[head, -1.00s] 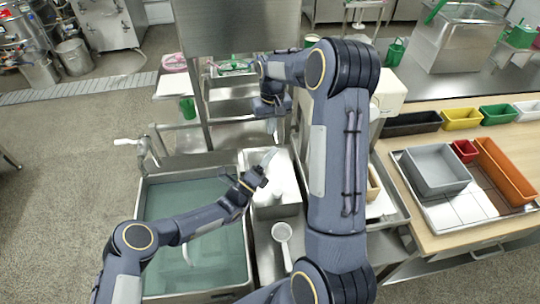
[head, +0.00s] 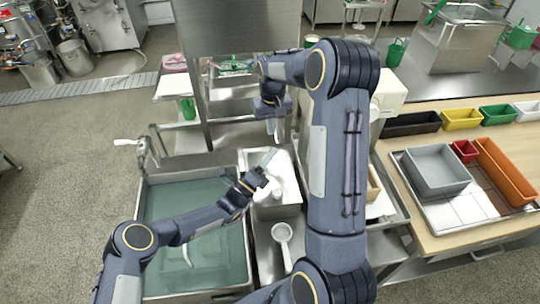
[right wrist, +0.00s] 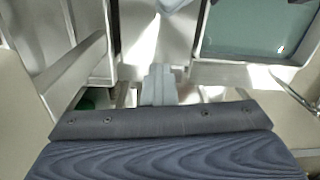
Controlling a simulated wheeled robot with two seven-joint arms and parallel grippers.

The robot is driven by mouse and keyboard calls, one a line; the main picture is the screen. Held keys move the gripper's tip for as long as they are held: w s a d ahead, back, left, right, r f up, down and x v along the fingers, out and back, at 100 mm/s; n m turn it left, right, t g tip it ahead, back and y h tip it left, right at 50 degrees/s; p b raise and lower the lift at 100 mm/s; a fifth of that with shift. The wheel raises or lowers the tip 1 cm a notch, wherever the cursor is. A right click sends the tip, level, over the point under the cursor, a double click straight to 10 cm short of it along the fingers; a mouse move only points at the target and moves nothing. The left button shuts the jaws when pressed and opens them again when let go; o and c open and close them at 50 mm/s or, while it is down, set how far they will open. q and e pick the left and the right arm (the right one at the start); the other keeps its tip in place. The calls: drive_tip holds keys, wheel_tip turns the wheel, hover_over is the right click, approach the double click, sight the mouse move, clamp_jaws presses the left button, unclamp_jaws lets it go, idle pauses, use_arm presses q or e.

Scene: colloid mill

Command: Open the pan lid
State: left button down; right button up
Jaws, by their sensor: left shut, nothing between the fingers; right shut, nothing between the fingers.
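I cannot make out a pan or its lid for certain in either view. A steel pan-like basin (head: 277,212) with white items inside stands at the centre of the head view, right of the sink. My left gripper (head: 269,157) is shut and empty above the back part of this basin. My right gripper (head: 276,130) hangs down behind it, pointing at the counter, shut and empty. In the right wrist view the right gripper's fingers (right wrist: 158,82) are together, with steel edges beyond them. My right arm hides much of the counter.
The sink (head: 160,283) has a teal interior and lies under my left arm. A white ladle-like tool (head: 282,234) lies in front of the basin. At right, a grey bin (head: 436,170) and an orange bin (head: 505,170) sit on a tray. A steel upright (head: 197,95) stands behind.

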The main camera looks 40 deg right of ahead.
drive_tip(key=o, duration=1.1)
